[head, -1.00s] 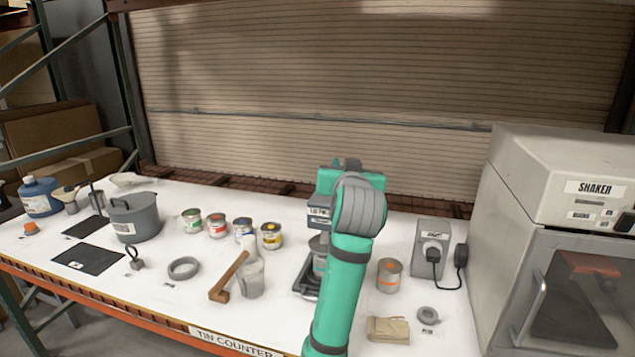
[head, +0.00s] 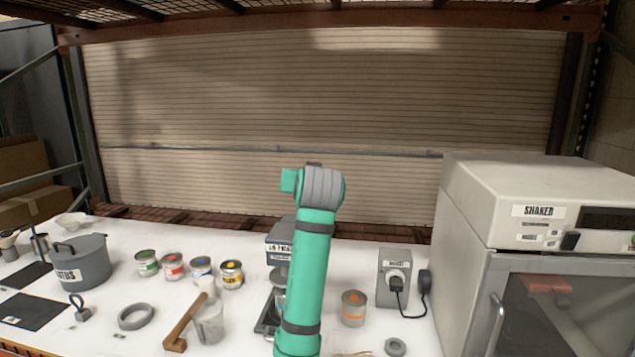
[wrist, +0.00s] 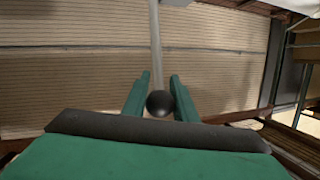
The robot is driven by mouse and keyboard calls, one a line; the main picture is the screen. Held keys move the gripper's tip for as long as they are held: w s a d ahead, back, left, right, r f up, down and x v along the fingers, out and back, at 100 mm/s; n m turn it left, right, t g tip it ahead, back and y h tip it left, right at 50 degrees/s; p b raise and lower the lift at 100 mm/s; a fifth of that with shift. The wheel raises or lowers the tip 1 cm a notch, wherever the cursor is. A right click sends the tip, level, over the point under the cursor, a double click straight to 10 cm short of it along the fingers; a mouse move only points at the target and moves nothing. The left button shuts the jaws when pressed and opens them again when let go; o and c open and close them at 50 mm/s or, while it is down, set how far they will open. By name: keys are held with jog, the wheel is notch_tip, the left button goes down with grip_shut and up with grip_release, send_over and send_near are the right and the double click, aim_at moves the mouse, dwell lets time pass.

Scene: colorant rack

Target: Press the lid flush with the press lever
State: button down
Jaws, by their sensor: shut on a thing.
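The lid press (head: 281,252) is a dark grey stand with a labelled head, partly hidden behind my arm in the head view. Part of its base (head: 267,318) shows at the arm's left edge. The tin and lid under the head are mostly hidden, so I cannot tell how the lid sits. In the wrist view, the press lever is a pale grey rod (wrist: 155,45) ending in a black ball knob (wrist: 160,104). My gripper (wrist: 160,88) is shut on the knob, one teal finger on each side. Its fingers are hidden in the head view.
A tin with an orange mark (head: 353,308) and a grey socket box (head: 394,278) stand right of the press. The shaker (head: 530,235) is farther right. A mallet (head: 186,322), a grey cup (head: 209,322) and several paint tins (head: 201,270) are on the left.

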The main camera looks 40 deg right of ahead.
jog(key=shift+d+f, duration=0.3)
jog(key=shift+f, duration=0.35)
jog(key=c, duration=1.4)
grip_release()
jog(key=shift+d, duration=0.1)
jog(key=shift+c, duration=0.2)
jog(key=v, duration=1.1)
jog(key=shift+r, duration=0.15)
